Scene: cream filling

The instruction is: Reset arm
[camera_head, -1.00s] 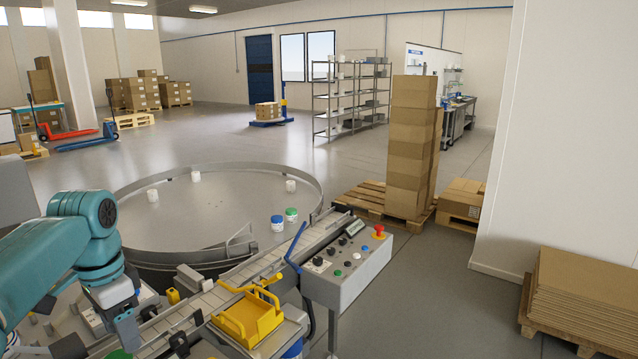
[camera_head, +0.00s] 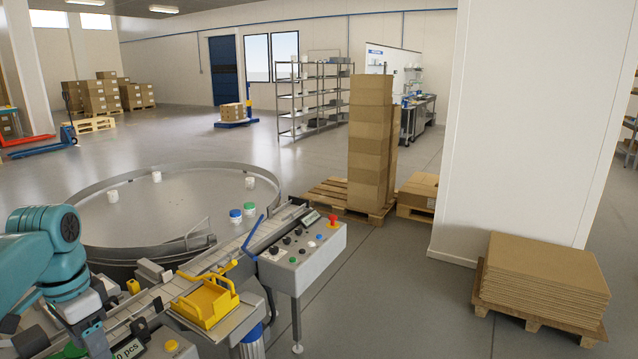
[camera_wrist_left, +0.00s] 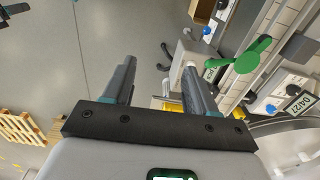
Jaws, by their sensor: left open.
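My left arm, teal and grey, comes in at the lower left of the head view, with its wrist hanging down over the near end of the line. My left gripper (camera_wrist_left: 157,75) shows in the left wrist view with its two dark fingers apart and nothing between them. In the head view its fingertips are hard to make out. My right gripper is in neither view.
A conveyor (camera_head: 225,258) runs beside a round turntable (camera_head: 170,215) carrying white, blue and green-lidded jars. A yellow fixture (camera_head: 207,303) and control panel (camera_head: 300,252) stand close by. Stacked cartons (camera_head: 370,150) and flat cardboard (camera_head: 545,280) are to the right. Grey floor between is clear.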

